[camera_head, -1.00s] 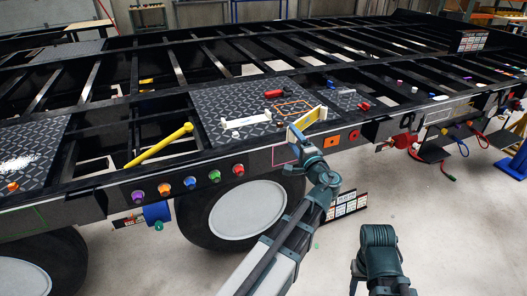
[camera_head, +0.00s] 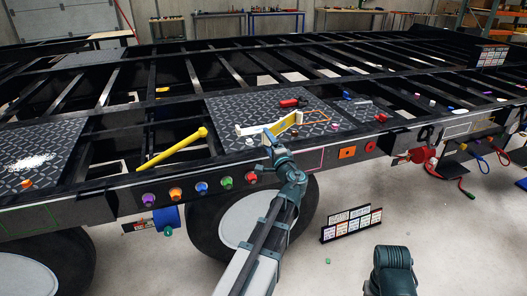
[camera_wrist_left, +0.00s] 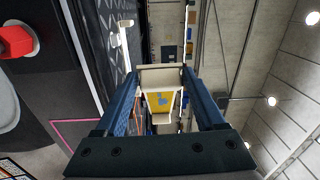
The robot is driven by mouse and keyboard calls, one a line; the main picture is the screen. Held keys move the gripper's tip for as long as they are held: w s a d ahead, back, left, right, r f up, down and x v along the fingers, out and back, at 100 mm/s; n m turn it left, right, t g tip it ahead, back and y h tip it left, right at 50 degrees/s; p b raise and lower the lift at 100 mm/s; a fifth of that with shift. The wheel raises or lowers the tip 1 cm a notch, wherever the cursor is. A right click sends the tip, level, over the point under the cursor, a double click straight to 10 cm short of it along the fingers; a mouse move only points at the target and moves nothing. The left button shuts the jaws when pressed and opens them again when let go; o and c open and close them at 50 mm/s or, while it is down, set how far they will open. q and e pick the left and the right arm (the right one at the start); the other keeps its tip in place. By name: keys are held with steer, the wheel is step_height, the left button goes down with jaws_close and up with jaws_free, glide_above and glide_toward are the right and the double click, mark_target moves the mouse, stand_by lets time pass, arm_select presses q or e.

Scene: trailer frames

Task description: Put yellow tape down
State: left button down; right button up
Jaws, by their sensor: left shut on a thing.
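My left gripper (camera_head: 271,143) is shut on the yellow tape (camera_head: 284,124), a yellow piece with pale ends. It holds the tape at the front edge of a dark patterned plate (camera_head: 222,108) on the trailer frame. In the left wrist view the tape (camera_wrist_left: 160,101) sits between the two blue fingers. A white bracket (camera_head: 247,129) is just left of the tape on the plate and also shows in the wrist view (camera_wrist_left: 125,42). I cannot tell whether the tape touches the plate. My right gripper is out of view.
An orange outline (camera_head: 318,116) and a red tool (camera_head: 291,102) are on the plate. A yellow bar (camera_head: 172,149) slants across the frame to the left. Coloured knobs (camera_head: 202,188) line the front rail. Label boards (camera_head: 351,224) stand on the floor.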

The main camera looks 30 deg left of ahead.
arm_select(q)
steer(key=shift+a+f, duration=0.1)
steer(key=shift+a, duration=0.95)
steer(key=shift+f+b, duration=1.75)
steer(key=shift+b, duration=0.05)
steer(key=shift+f+b, duration=0.55)
steer(key=shift+b, duration=0.05)
jaws_free()
steer(key=shift+r, duration=0.1)
